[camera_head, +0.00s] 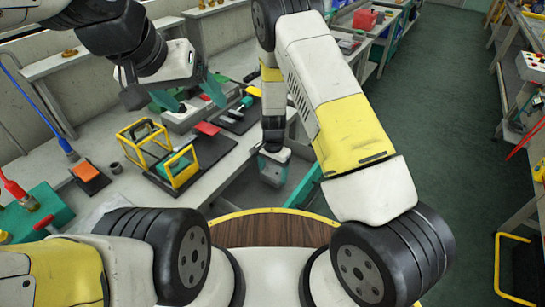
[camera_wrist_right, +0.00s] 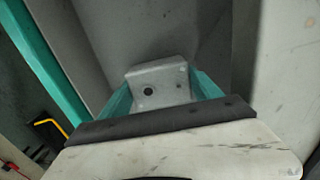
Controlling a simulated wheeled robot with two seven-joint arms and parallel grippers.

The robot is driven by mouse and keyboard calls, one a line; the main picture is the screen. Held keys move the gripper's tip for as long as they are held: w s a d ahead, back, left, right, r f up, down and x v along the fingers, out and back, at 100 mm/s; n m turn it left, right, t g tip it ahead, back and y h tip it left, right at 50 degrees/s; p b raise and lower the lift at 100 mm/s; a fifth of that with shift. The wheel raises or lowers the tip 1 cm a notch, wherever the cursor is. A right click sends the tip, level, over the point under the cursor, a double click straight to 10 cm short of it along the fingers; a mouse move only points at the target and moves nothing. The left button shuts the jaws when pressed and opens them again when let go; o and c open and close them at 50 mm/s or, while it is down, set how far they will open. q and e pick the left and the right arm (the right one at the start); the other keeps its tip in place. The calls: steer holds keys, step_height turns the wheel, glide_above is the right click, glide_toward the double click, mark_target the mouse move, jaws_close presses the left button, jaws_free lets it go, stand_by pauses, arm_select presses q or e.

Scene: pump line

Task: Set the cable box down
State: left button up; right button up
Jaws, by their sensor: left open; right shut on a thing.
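In the right wrist view, a small light grey box (camera_wrist_right: 160,84) with a dark round hole and smaller holes sits between the teal fingers of my right gripper (camera_wrist_right: 163,95). I take it to be the cable box; my gripper is shut on it. Plain grey surfaces show behind it; I cannot tell whether it touches them. In the head view, my right gripper (camera_head: 272,168) points down beside the near right edge of the workbench, and the box is not clearly visible there. My left gripper (camera_head: 190,96) is open and empty above the bench, its teal fingers spread.
The grey workbench (camera_head: 120,190) carries a yellow-framed stand (camera_head: 144,144), a black mat (camera_head: 208,152), red pieces and an orange-topped block (camera_head: 89,178). A wooden round top with a yellow rim (camera_head: 270,228) is in front. Green floor (camera_head: 440,130) is clear at right.

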mark_target(273, 178)
steer(key=shift+f, duration=1.4)
steer(key=shift+f, duration=0.1)
steer(key=o, duration=1.4)
